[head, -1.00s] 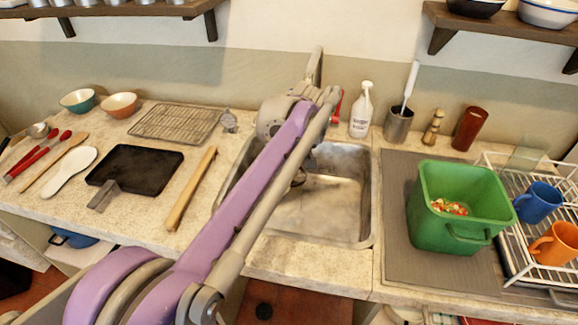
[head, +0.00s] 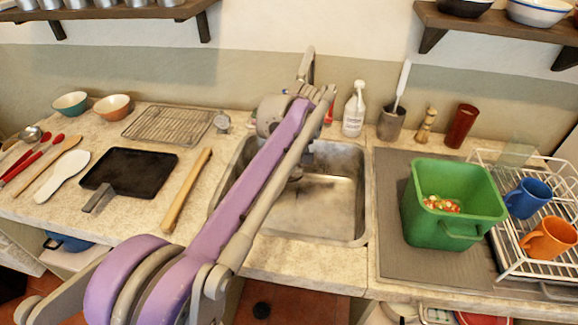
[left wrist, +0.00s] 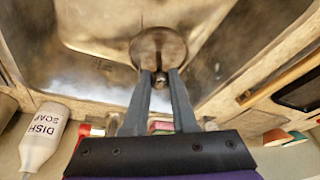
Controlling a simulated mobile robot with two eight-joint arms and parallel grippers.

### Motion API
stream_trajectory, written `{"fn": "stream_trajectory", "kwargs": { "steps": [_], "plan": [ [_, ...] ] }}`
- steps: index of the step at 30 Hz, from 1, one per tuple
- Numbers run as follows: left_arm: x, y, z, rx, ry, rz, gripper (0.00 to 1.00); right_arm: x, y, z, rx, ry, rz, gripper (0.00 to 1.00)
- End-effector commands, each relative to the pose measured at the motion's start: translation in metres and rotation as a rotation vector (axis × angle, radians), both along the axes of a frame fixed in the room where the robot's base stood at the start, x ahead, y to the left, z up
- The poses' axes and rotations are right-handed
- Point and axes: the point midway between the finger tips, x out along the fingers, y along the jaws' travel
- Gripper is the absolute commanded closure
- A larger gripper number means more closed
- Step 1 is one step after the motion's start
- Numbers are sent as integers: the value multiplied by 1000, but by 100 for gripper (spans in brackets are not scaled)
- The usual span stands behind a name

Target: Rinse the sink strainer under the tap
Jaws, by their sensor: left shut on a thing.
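My left gripper (left wrist: 160,80) is shut on the small knob of the sink strainer (left wrist: 158,45), a round brownish metal disc, in the left wrist view. The strainer hangs over the steel sink basin (head: 320,205); its height above the basin floor is hard to tell. In the head view my left arm crosses in front of the sink and hides most of the gripper and strainer. A red part (head: 329,112), possibly the tap's handle, shows behind the arm. My right gripper is not in view.
A green bin (head: 440,225) and dish rack (head: 482,235) are right.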

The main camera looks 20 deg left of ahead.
Motion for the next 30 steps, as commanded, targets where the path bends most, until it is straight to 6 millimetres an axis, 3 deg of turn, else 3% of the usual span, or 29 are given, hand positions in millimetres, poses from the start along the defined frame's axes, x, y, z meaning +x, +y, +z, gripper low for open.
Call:
{"fn": "stream_trajectory", "kwargs": {
  "steps": [12, 30],
  "plan": [
    [1, -11, 0, 0, 0, 0, 100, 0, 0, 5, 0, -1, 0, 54],
    [0, 1, 0, 0, 0, 0, 100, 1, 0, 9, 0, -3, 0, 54]
  ]
}}
